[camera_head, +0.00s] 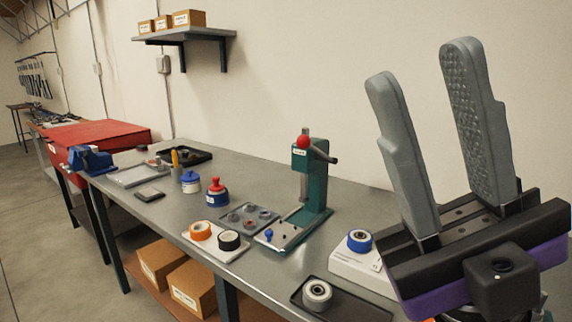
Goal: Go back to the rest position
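My gripper (430,100) fills the right side of the head view, raised above the workbench with its two grey fingers pointing up. The fingers stand wide apart with nothing between them, so it is open and empty. The grey metal workbench (270,178) runs from the front right to the back left. Part of the bench's right end is hidden behind my gripper.
A green press (315,185) with a red knob stands on the bench. Before it are a dark tray (340,306) with a metal ring, a white device (352,266), and orange (200,231) and black rolls. A wall shelf (185,34) holds boxes. Floor at left is clear.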

